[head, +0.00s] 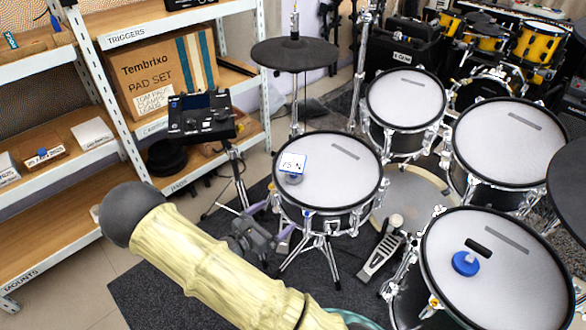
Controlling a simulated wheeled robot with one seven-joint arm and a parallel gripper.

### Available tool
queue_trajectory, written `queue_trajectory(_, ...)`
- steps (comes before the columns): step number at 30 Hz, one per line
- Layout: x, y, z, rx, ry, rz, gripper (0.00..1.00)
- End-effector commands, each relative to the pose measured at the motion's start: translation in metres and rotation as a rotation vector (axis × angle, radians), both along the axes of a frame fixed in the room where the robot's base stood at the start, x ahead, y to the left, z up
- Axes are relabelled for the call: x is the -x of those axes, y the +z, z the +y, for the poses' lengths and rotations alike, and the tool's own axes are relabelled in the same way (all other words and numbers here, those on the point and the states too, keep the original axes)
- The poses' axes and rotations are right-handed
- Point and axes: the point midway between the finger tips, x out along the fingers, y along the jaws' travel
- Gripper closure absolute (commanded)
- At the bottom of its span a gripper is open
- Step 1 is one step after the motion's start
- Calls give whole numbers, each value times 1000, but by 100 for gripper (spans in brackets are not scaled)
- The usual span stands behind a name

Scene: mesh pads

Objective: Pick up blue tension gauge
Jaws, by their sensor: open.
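A blue round piece with a raised knob (465,263) lies on the white head of the lower-right drum (520,285). A small device with a white, blue-edged face marked "15" (292,163) sits on a grey round base on the snare drum's head. Either could be the blue tension gauge; I cannot tell which from this view. My gripper (277,216) is open, with purple-grey fingers apart and nothing seen between them. It shows in front of the snare's lower left side, apart from the blue knobbed piece.
Two more drums (405,100) (510,140) stand behind, and a dark cymbal (295,54) is above the snare. A stand with a black module (202,118) is left of the snare. Shelving (110,44) with boxes fills the left. A black oblong pad (478,245) lies beside the blue piece.

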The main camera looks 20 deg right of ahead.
Motion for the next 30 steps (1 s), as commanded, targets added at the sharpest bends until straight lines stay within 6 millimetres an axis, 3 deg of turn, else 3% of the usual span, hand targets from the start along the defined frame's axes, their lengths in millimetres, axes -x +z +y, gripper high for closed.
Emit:
queue_trajectory(3,39,-24,-17,-176,-188,1,2)
queue_trajectory(7,83,-56,-20,-393,-413,-40,2)
queue_trajectory(12,123,-91,-2,-672,-689,-158,2)
queue_trajectory(15,136,-106,15,-831,-841,-262,2)
queue_trajectory(19,136,-120,39,-1030,-1015,-435,2)
queue_trajectory(22,126,-125,54,-1175,-1128,-596,2)
queue_trajectory(27,94,-120,66,-1399,-1263,-917,2)
queue_trajectory(30,70,-109,61,-1515,-1301,-1136,2)
